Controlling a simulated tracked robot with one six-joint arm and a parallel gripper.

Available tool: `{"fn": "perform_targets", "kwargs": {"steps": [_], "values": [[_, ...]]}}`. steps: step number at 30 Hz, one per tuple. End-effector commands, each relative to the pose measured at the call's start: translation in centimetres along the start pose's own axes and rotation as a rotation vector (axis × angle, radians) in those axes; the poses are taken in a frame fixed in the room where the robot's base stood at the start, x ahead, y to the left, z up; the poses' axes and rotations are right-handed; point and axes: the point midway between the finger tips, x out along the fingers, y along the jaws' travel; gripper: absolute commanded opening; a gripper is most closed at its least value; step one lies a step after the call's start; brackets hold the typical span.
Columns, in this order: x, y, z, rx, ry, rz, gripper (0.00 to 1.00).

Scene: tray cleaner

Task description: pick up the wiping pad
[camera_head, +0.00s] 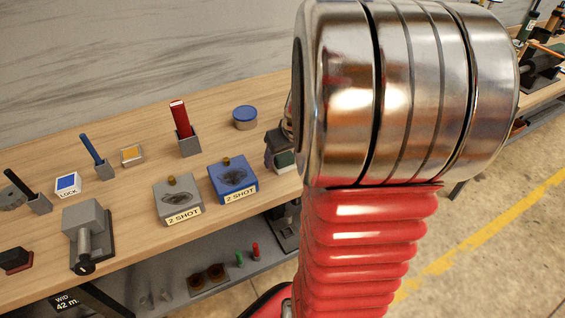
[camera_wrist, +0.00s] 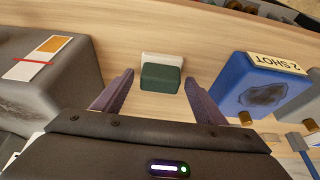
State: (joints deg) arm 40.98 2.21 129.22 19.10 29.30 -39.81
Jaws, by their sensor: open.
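A dark green block with a white layer on its far side, which looks like the wiping pad (camera_wrist: 161,78), lies on the wooden bench in the wrist view. My gripper (camera_wrist: 159,82) is open, with one dark finger on each side of the block and gaps between. No finger clearly touches it. In the head view the pad (camera_head: 285,160) shows small near the bench's front edge, partly hidden by my dark gripper (camera_head: 279,148). My arm covers much of that view.
A blue "2 SHOT" box (camera_wrist: 248,85) stands right of my gripper in the wrist view, with a grey one (camera_head: 178,197) beyond. A large grey block (camera_wrist: 45,75) with a label stands at left. Bare wood lies around the pad.

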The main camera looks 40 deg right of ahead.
Motion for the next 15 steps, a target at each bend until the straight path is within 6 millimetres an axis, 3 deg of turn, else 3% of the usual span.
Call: {"fn": "perform_targets", "kwargs": {"steps": [8, 15], "values": [[-0.02, 0.02, 0.00, 0.000, 0.000, 0.000, 0.66], [-0.03, 0.03, 0.00, 0.001, 0.000, 0.000, 0.49]]}}
